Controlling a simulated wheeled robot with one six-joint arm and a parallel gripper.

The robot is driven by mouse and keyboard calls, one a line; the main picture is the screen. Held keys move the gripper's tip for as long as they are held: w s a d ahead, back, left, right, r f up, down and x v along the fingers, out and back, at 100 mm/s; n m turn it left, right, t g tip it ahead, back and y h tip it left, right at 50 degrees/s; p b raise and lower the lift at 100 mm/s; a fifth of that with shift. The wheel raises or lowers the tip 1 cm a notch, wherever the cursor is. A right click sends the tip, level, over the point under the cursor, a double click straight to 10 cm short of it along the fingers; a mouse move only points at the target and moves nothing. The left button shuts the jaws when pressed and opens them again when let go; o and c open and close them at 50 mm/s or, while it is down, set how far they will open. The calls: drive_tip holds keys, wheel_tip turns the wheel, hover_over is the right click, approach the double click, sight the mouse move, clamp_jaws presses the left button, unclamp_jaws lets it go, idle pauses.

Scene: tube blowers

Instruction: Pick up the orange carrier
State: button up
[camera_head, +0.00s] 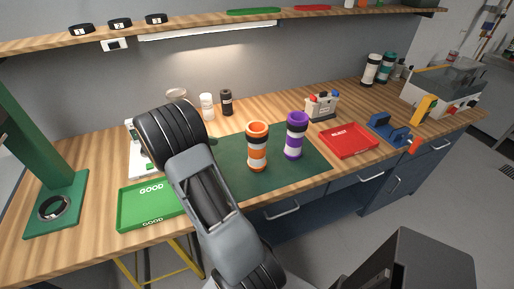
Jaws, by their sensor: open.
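The orange carrier (257,148) is an upright cylinder with orange ends and white and orange bands. It stands on the dark green mat (300,170) in the middle of the bench. A purple and white carrier (295,137) stands upright just to its right, with a small gap between them. My arm rises from the bottom of the picture, left of the orange carrier, and covers part of the mat and the green tray. My gripper's fingers do not show; the arm's large black joint is in front of that area. Nothing is seen touching the orange carrier.
A green GOOD tray (126,211) lies at left and a red REJECT tray (348,140) at right. A green stand (70,190) is at far left. Jars (207,106) and a grey box (321,107) stand behind. The mat's front right is clear.

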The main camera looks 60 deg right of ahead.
sight(258, 143)
drive_tip(key=s+d+g+p, duration=0.1)
drive_tip(key=s+d, duration=0.2)
drive_tip(key=d, duration=0.1)
drive_tip(key=s+d+f+n+g+h+p, duration=0.1)
drive_tip(key=s+d+p, duration=0.1)
drive_tip(key=d, duration=0.3)
drive_tip(key=s+d+g+h+p, duration=0.1)
drive_tip(key=s+d+p, duration=0.1)
drive_tip(key=s+d, duration=0.2)
drive_tip(key=shift+s+d+f+n+g, duration=0.2)
drive_tip(key=shift+f+n+g, duration=0.05)
drive_tip(key=shift+n+g, duration=0.05)
drive_tip(key=shift+s+d+f, duration=0.1)
drive_tip(key=shift+s+d, duration=0.15)
drive_tip(key=shift+s, duration=0.1)
drive_tip(key=shift+c, duration=0.2)
drive_tip(key=c, duration=1.1)
